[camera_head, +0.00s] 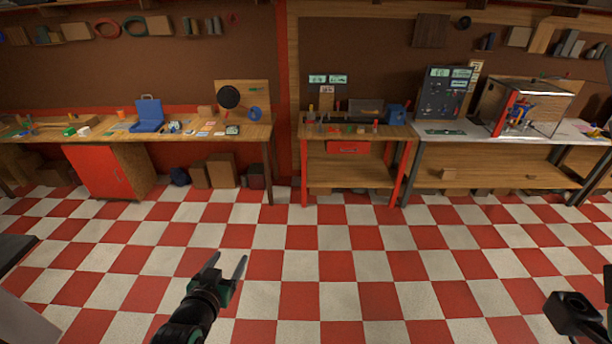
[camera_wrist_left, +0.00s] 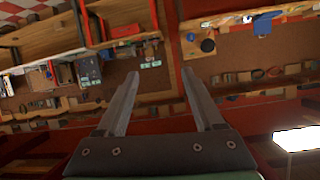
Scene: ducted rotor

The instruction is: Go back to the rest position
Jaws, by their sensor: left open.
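My left gripper (camera_head: 226,268) is in the lower middle of the head view, held above the checkered floor. Its two fingers are apart, with nothing between them. The left wrist view shows the same open, empty fingers (camera_wrist_left: 160,88), with the workshop behind them tilted and upside down. At the lower right edge of the head view, a dark part of my right arm shows, but no right fingers can be made out.
A wooden bench (camera_head: 190,134) with a blue case (camera_head: 149,115) stands at the left back. A red-legged workbench (camera_head: 350,131) is in the middle, and a light-topped table (camera_head: 465,132) with a clear-sided machine (camera_head: 524,107) is at the right. The red-and-white floor (camera_head: 330,265) in front is clear.

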